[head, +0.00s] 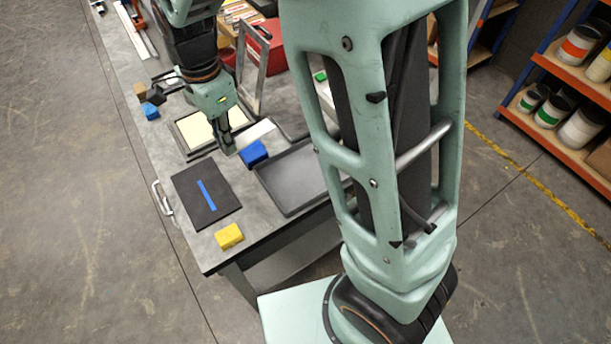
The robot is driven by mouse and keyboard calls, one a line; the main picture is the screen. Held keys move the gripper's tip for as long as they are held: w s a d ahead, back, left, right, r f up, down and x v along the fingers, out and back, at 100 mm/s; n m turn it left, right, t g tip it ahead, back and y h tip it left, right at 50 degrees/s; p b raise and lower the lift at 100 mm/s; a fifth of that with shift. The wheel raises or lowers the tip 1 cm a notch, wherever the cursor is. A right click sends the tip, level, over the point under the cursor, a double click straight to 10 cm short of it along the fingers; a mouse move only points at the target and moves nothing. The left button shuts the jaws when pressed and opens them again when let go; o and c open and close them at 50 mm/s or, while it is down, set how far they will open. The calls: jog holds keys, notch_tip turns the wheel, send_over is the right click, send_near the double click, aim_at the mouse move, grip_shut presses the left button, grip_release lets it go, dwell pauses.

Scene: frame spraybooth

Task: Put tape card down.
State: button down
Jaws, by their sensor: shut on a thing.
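My gripper (229,149) hangs low over the table, pointing down, beside a cream panel in a dark frame (196,133). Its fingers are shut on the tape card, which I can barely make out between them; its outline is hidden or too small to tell. A dark board (189,186) with a blue strip (206,194) across it lies flat on the table, nearer than the gripper. I cannot tell whether the held card touches anything below.
A blue block (253,152) sits just right of the fingers, by a dark shallow tray (293,180). A yellow block (229,236) lies near the table's front edge. A grey upright frame (254,70) and red box (271,45) stand behind. Bare tabletop (262,212) shows in front.

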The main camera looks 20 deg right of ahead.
jog(key=a+m, duration=0.1)
jog(key=a, duration=0.1)
send_near(289, 183)
jog(key=shift+w+a+f+m+p, duration=0.1)
jog(key=shift+a+f+m+p, duration=0.2)
jog(key=shift+a+f, duration=0.45)
jog(key=shift+d+f, duration=0.4)
jog(key=shift+f, duration=0.1)
jog(key=f, duration=0.3)
jog(key=shift+d, duration=0.4)
jog(key=shift+f, duration=0.4)
